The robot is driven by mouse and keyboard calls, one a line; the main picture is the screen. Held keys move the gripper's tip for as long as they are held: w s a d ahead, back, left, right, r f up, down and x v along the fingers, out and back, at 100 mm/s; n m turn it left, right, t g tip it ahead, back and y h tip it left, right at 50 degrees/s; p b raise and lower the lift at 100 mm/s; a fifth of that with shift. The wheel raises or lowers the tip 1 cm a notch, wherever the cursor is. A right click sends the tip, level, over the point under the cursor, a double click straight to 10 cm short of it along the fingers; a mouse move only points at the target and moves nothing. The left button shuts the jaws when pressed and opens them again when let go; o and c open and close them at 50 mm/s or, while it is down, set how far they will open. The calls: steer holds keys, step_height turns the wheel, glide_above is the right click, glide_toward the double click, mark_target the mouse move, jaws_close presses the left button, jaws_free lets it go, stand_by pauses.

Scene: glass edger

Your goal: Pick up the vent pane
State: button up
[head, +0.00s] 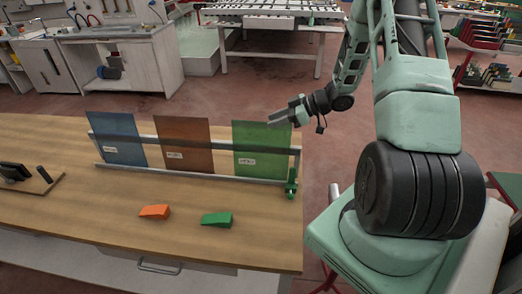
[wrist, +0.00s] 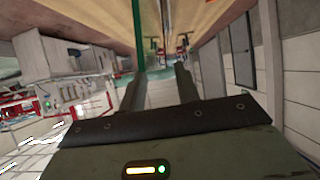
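Three upright panes stand in a metal rack (head: 200,174) on the wooden bench: a blue pane (head: 112,128), a brown pane (head: 183,133) and a green pane (head: 255,137). Each has a small white label that is too small to read, so I cannot tell which is the vent pane. My gripper (head: 274,121) is at the upper right corner of the green pane in the head view. In the wrist view its two fingers (wrist: 160,82) are apart with nothing held between them. The green pane (wrist: 138,35) shows there edge-on, in line with the left finger; whether they touch is unclear.
An orange wedge (head: 155,211) and a green wedge (head: 217,219) lie on the bench (head: 90,205) in front of the rack. A green clamp (head: 292,183) is at the rack's right end. A dark holder (head: 25,178) lies at the left. The bench front is mostly clear.

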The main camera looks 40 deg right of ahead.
steer(key=shift+p+x, duration=0.4)
steer(key=shift+x, duration=1.1)
steer(key=shift+w+d, duration=0.1)
steer(key=shift+c, duration=0.3)
jaws_close()
steer(key=shift+d+r, duration=0.1)
steer(key=shift+r, duration=0.05)
